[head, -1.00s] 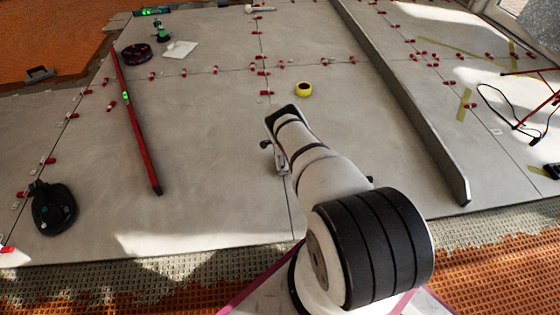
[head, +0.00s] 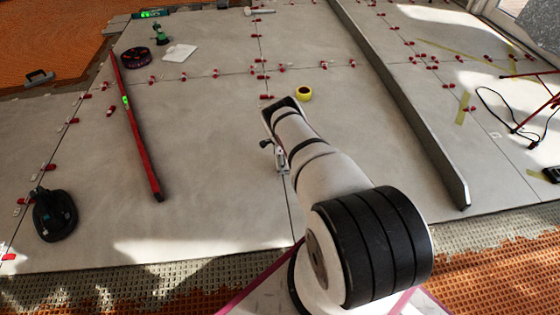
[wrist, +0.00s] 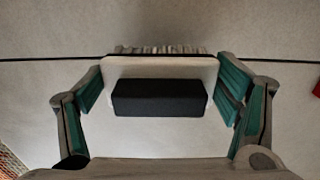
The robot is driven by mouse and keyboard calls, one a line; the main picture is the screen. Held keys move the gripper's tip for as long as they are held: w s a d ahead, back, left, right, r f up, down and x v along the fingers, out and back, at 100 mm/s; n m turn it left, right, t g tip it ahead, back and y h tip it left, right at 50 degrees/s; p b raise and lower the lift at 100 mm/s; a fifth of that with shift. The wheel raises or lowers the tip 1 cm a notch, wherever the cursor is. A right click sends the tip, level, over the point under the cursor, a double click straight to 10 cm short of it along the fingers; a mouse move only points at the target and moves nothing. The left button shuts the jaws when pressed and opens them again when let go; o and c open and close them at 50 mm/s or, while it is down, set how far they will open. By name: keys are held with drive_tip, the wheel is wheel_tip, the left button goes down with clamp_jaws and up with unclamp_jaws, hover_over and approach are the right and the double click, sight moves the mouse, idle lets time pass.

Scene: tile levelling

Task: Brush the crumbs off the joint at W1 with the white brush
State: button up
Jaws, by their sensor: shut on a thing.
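My gripper (wrist: 162,84) is shut on the white brush (wrist: 160,70), which has a white body with a black block on it. Its pale bristles show at the far side, over a dark joint (wrist: 275,60) running across the grey tiles. I cannot tell whether the bristles touch the tile. In the head view my arm hides most of the gripper and the brush, over the joint (head: 291,212) running down the middle. No crumbs can be made out in either view, and no W1 mark is readable.
A red level (head: 134,135) lies to the left and a long grey straightedge (head: 405,105) to the right. Several red clips line the joints. A black suction tool (head: 54,215) sits at the left.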

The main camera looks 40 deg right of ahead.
drive_tip(key=shift+r+p, duration=1.6)
drive_tip(key=shift+r, duration=1.05)
